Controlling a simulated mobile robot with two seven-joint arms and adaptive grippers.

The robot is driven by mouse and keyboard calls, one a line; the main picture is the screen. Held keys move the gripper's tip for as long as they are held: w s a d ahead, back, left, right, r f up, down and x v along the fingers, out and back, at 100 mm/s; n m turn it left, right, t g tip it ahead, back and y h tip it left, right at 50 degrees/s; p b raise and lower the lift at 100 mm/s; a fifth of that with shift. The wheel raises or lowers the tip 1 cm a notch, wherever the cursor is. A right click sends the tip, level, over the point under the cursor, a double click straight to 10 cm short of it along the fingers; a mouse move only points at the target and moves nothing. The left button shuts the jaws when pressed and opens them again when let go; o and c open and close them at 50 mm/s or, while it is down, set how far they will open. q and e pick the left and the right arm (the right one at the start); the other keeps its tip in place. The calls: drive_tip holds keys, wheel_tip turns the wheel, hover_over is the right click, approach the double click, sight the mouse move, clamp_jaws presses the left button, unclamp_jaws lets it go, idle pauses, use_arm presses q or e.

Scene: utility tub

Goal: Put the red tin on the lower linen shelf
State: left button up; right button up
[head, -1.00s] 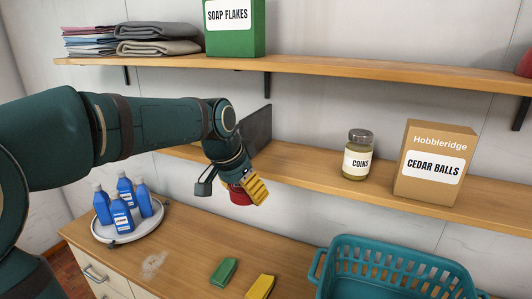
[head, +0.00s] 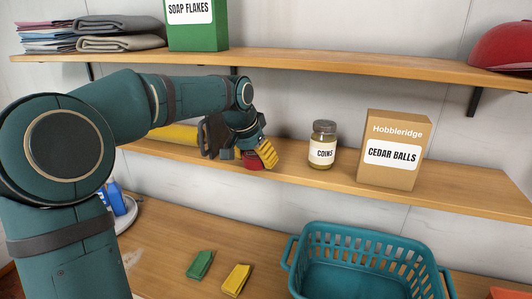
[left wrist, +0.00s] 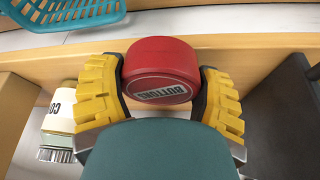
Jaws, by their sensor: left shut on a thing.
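The red tin (head: 253,160), labelled BUTTONS, is held between the yellow-padded fingers of my left gripper (head: 259,156). In the left wrist view the tin (left wrist: 160,66) sits between both finger pads (left wrist: 158,92). The tin is at the front part of the lower shelf (head: 455,196), left of the coins jar (head: 322,148). I cannot tell whether its base touches the shelf. My gripper and wrist hide part of the tin in the head view. My right gripper is not in view.
A dark upright object (head: 213,137) and a yellow object (head: 172,133) are left of my gripper. The cedar balls box (head: 392,152) stands right of the jar. The upper shelf (head: 350,66) is overhead. A teal basket (head: 368,268) and green and yellow blocks are below.

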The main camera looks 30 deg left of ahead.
use_arm(q)
drive_tip(key=w, duration=0.4)
drive_tip(key=shift+w+d+p, duration=0.15)
drive_tip(key=shift+w+p, duration=0.25)
drive_tip(key=shift+f, duration=0.75)
drive_tip(key=shift+s, duration=0.15)
drive_tip(key=shift+f, duration=0.1)
drive_tip(key=o, duration=1.3)
